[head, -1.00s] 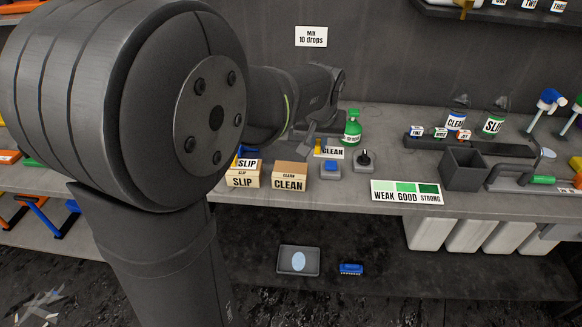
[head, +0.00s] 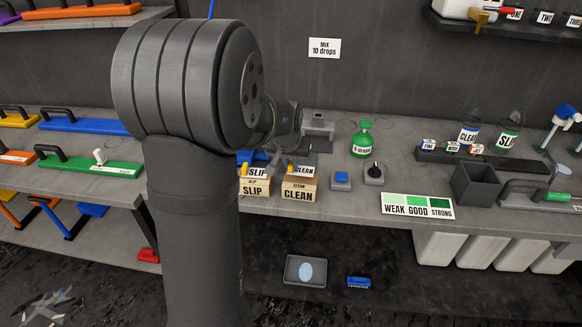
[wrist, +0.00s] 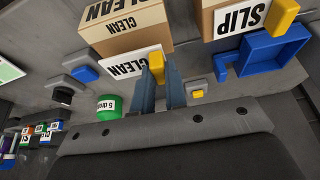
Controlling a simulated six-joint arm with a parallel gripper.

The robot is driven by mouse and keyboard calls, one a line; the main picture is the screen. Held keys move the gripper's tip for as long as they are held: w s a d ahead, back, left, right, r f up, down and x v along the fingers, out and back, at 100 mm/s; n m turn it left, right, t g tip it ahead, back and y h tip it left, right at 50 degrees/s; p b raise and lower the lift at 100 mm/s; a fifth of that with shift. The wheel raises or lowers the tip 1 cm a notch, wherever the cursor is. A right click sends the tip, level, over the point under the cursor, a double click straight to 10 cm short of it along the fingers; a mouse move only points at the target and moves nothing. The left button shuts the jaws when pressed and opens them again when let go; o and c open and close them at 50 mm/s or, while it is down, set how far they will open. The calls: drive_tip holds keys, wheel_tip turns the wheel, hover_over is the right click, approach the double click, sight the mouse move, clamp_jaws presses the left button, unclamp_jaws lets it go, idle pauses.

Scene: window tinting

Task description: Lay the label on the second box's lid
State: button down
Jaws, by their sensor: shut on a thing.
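The CLEAN label (head: 305,170) is a white card with a yellow grip tab (wrist: 157,66) at one end. My gripper (wrist: 159,82) is shut on that tab, its blue fingers on either side. The label also shows in the wrist view (wrist: 128,66), at the rear edge of the second box, the cardboard CLEAN box (head: 299,195). In the head view it overlaps the back of that box's top. I cannot tell whether it touches the lid. The box's printed top shows in the wrist view (wrist: 120,28). The first box, SLIP (head: 254,189), has its own SLIP label (head: 257,172) on top.
A blue tray (wrist: 262,56) lies behind the SLIP box. A blue button (head: 341,178), a black-knobbed unit (head: 375,173) and a green bottle (head: 362,140) stand right of the boxes. The WEAK-GOOD-STRONG card (head: 417,206) lies at the bench front.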

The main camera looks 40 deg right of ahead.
drive_tip(key=shift+f, duration=1.1)
drive_tip(key=shift+f, duration=0.2)
drive_tip(key=c, duration=1.5)
unclamp_jaws()
drive_tip(key=shift+o, duration=0.2)
drive_tip(key=shift+r, duration=0.1)
drive_tip(key=v, duration=1.2)
drive_tip(key=shift+d+r, duration=0.1)
